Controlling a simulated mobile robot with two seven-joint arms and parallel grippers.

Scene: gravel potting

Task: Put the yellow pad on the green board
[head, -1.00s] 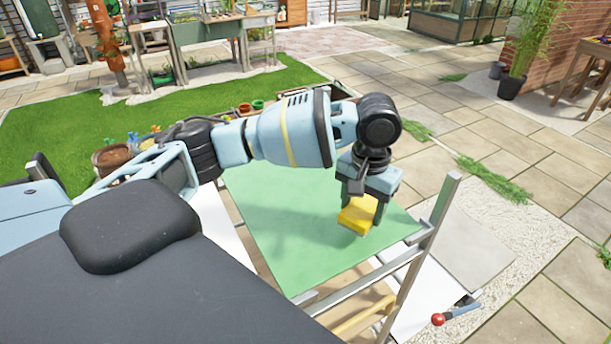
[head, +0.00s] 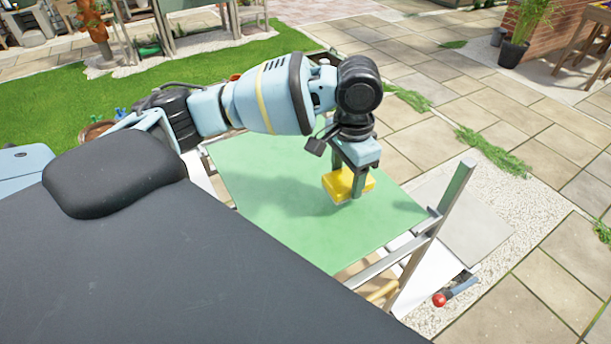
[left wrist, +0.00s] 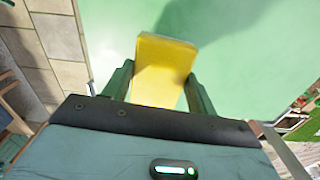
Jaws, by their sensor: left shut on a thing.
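The yellow pad (head: 346,184) is between the two fingers of my left gripper (head: 345,187), which is shut on it. In the left wrist view the pad (left wrist: 163,68) sticks out past the fingertips of my left gripper (left wrist: 160,88). The green board (head: 285,205) lies flat below, and the pad is over its right part. In the left wrist view the green board (left wrist: 255,60) fills most of the background, with a shadow beside the pad. I cannot tell whether the pad touches the board. My right gripper is not in view.
A metal post (head: 437,225) rises at the board's right corner, close to my left gripper. A red knob (head: 439,300) is on a handle at lower right. White gravel and paving lie beyond. The board's left and middle parts are bare.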

